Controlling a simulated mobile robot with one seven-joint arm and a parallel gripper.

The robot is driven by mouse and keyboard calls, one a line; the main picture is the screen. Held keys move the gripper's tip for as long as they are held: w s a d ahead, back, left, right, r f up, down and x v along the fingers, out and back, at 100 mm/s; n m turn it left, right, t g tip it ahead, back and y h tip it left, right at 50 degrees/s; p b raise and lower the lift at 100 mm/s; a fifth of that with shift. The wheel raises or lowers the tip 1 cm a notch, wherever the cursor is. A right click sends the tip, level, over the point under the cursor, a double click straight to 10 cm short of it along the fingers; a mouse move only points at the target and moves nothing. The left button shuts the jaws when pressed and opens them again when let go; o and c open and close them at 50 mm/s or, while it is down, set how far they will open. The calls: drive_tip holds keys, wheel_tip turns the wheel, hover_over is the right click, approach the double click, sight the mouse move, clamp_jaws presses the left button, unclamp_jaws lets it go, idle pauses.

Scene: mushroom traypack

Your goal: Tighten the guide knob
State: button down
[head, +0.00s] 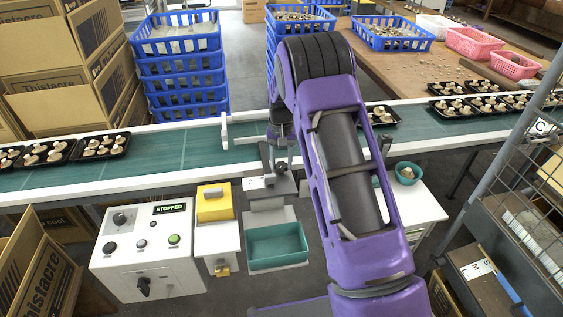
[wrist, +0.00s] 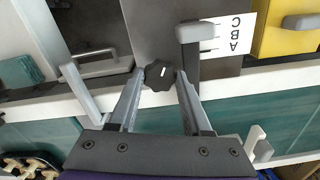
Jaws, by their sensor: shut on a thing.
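The guide knob (wrist: 160,75) is black and lobed with a white mark on top. It shows in the wrist view at the belt's edge. My gripper (wrist: 161,73) is shut on it, one finger on each side. In the head view, my wrist and the purple arm reach down over the near rail of the belt, and I cannot make out the knob there. A slim pale bar (wrist: 80,92) lies left of the knob in the wrist view, and a grey handle (wrist: 190,58) stands close on its right.
The green conveyor (head: 110,166) carries black trays of mushrooms on both sides. A control box (head: 146,255) reads STOPPED. A white upright (head: 225,131) stands at the belt. A yellow block (head: 214,203), a teal bin (head: 278,247) and a small teal bowl (head: 408,172) are nearby.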

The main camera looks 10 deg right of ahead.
sight(282, 165)
drive_tip(key=shift+c, duration=1.7)
unclamp_jaws()
wheel_tip(282, 165, up, 18)
drive_tip(key=p, duration=0.1)
drive_tip(key=shift+f, duration=0.25)
